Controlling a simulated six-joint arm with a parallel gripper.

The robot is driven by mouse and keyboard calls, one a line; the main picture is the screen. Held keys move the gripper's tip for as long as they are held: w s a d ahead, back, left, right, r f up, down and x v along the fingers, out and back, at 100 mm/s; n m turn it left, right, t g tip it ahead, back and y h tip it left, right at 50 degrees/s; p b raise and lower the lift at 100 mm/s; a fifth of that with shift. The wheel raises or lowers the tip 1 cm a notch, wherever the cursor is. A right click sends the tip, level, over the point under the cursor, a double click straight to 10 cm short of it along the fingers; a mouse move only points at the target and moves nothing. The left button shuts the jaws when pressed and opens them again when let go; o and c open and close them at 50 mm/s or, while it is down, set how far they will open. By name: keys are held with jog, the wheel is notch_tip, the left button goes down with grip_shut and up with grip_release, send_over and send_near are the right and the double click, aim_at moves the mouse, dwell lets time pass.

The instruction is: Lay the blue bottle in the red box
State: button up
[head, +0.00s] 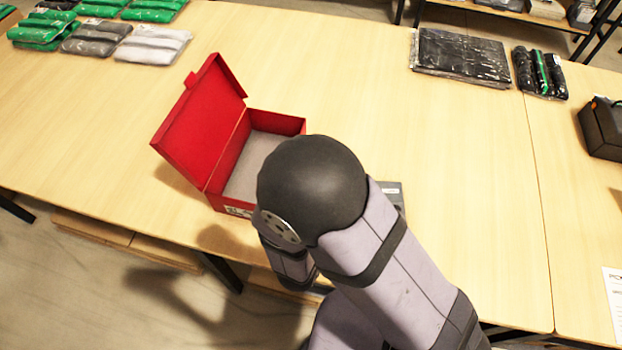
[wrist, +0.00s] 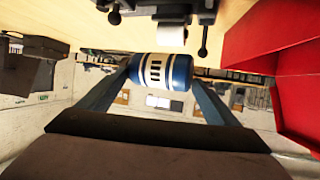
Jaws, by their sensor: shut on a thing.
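The red box (head: 227,205) stands on the wooden table with its lid raised on the left. The part of its grey inside that shows looks empty; my arm hides its right part. In the wrist view the red box (wrist: 290,45) shows at the right edge. My gripper (wrist: 165,75) is shut on the blue bottle (wrist: 183,72), which has white bands and dark markings. The bottle lies crosswise between the two fingers, apart from the box in that view. In the head view my arm hides the bottle and the gripper.
The table (head: 330,60) is clear behind the box. Green and grey packed garments (head: 100,30) lie at the back left. A black packed garment (head: 460,57) and a dark bundle (head: 540,73) lie at the back right. A dark case (head: 603,128) stands at the right edge.

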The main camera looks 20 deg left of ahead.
jog(key=shift+s+a+f+b, duration=0.15)
jog(key=shift+a+f+b, duration=0.25)
jog(key=shift+a+b, duration=0.15)
jog(key=a+r+n+y+b, duration=0.2)
jog(key=a+r+n+y, duration=0.1)
jog(key=a, duration=0.8)
jog(key=s+a+r+n+y+b, duration=0.1)
jog(key=a+r+n+y, duration=0.2)
jog(key=a, duration=0.7)
jog(key=shift+s+a+r+g+y+b, duration=0.3)
jog(key=shift+a+r+y+b, duration=0.1)
jog(key=shift+r+y, duration=0.25)
notch_tip(320, 180, down, 10)
jog(key=shift+f, duration=0.1)
jog(key=shift+f+b, duration=0.3)
jog(key=shift+f, duration=0.1)
